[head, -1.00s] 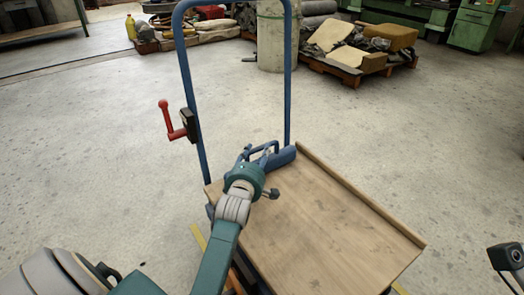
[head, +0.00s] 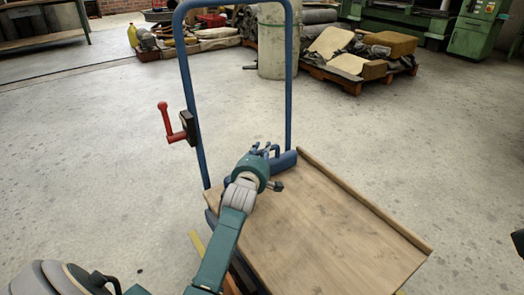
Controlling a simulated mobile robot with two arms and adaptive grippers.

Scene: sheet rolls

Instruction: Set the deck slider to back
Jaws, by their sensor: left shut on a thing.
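A trolley with a flat brown wooden deck (head: 325,222) and a tall blue frame (head: 290,80) stands in front of me. A thick blue bar (head: 287,160) lies along the deck's back edge, at the foot of the frame. My left gripper (head: 266,149) reaches over the deck's back left part and is shut at this bar. Its wrist hides much of the grip, so the exact contact is unclear. No separate slider knob can be made out. My right gripper is out of view.
A red lever (head: 166,122) on a dark block sticks out from the frame's left post. A pallet (head: 345,80) with cushions stands at the back right, by a concrete pillar (head: 271,45). The floor around the trolley is clear.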

